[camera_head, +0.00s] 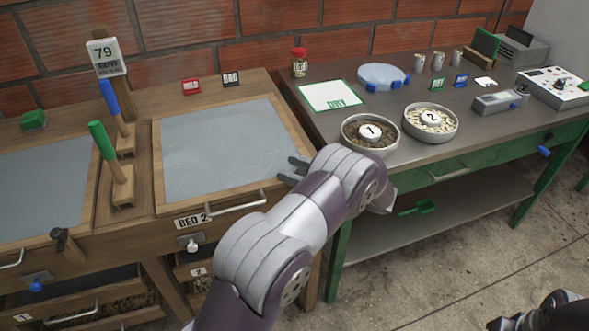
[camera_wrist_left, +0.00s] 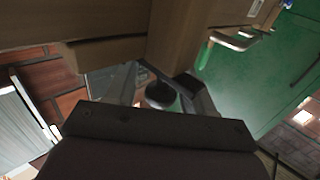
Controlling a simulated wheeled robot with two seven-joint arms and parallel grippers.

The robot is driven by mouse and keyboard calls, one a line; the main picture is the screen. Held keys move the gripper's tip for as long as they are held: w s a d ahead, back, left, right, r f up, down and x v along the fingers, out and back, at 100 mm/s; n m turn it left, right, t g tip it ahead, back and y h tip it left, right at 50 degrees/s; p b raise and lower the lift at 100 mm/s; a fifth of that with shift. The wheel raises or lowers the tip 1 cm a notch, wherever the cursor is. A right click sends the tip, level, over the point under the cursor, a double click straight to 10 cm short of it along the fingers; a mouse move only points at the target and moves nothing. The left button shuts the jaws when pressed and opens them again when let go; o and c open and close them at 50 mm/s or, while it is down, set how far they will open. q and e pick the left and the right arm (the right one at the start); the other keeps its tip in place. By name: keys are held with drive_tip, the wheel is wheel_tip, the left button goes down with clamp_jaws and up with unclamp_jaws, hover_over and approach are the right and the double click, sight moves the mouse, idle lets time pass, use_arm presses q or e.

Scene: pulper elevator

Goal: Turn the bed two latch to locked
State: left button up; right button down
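The bed two latch (camera_head: 192,243) is a pale knob on a small metal plate below the "BED 2" label (camera_head: 193,220), on the bench's front face. My left gripper (camera_head: 287,171) is at the right edge of the bed two tray, apart from the latch and to its upper right. Its two dark fingers are spread with nothing clearly held. The left wrist view shows the fingers (camera_wrist_left: 162,92) apart, with a dark round thing between or beyond them that I cannot identify. Part of my right arm shows at the bottom right; its fingers are not clear.
The bed two tray (camera_head: 215,150) has a handle (camera_head: 238,208) on its front, right of the latch. A blue-knobbed latch (camera_head: 36,286) is at lower left. Two bowls (camera_head: 370,134) (camera_head: 431,121) stand on the grey table at right. My left arm crosses the foreground.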

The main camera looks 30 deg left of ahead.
use_arm(q)
drive_tip(key=w+d+b, duration=0.1)
drive_tip(key=d, duration=1.1)
drive_tip(key=shift+d, duration=0.35)
drive_tip(key=shift+w, duration=0.15)
drive_tip(key=w+a+r+m+t+h+p, duration=0.1)
drive_tip(key=w+r+m+t+h+p, duration=0.6)
drive_tip(key=w+r+m+t+h, duration=0.45)
drive_tip(key=s+f+m+g+h+p, duration=0.1)
drive_tip(key=s+m+g+h, duration=0.1)
drive_tip(key=s, duration=0.8)
drive_tip(key=s+d+f+m+g+h+p, duration=0.1)
drive_tip(key=s+m+g+h+p, duration=0.1)
drive_tip(key=s, duration=0.9)
drive_tip(key=s+f+m+g+h+p, duration=0.1)
drive_tip(key=s+m+g+h, duration=0.1)
drive_tip(key=s, duration=0.9)
drive_tip(key=shift+d+f+m+g+p, duration=0.35)
drive_tip(key=shift+m+g, duration=0.5)
drive_tip(key=shift+g, duration=0.4)
